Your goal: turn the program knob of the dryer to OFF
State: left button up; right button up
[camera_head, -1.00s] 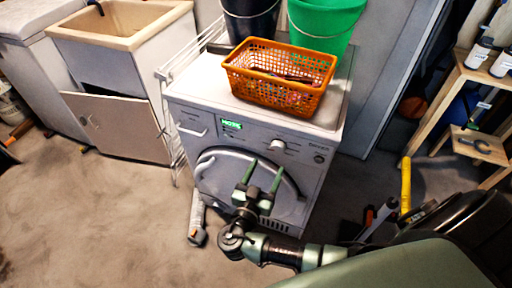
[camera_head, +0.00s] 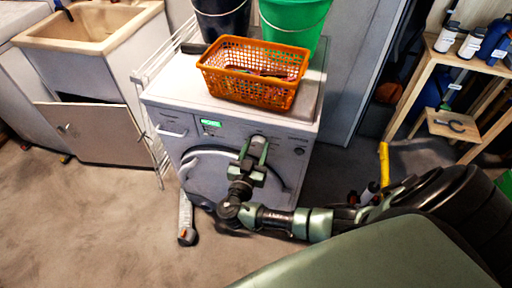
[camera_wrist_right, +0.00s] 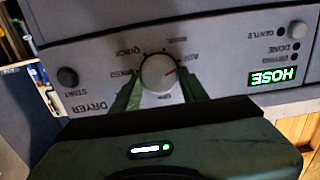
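The white dryer (camera_head: 165,100) stands in the middle of the head view. Its round program knob (camera_wrist_right: 158,73) shows in the wrist view, which sees the panel upside down. Lettering below the knob is partly hidden and hard to read. My right gripper (camera_head: 254,149) is at the panel, its two fingers apart on either side of the knob (camera_wrist_right: 158,92). I cannot tell whether they touch it. My left gripper is not in view.
An orange basket (camera_head: 252,78) stands on the dryer, with a green bucket (camera_head: 295,25) and a dark bucket behind. The lit display (camera_wrist_right: 272,77) reads HOSE. A start button (camera_wrist_right: 67,77) is on the same panel. A wooden shelf (camera_head: 440,75) stands at the right.

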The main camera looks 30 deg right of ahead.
jog(key=c, duration=0.6)
jog(key=shift+o, duration=0.2)
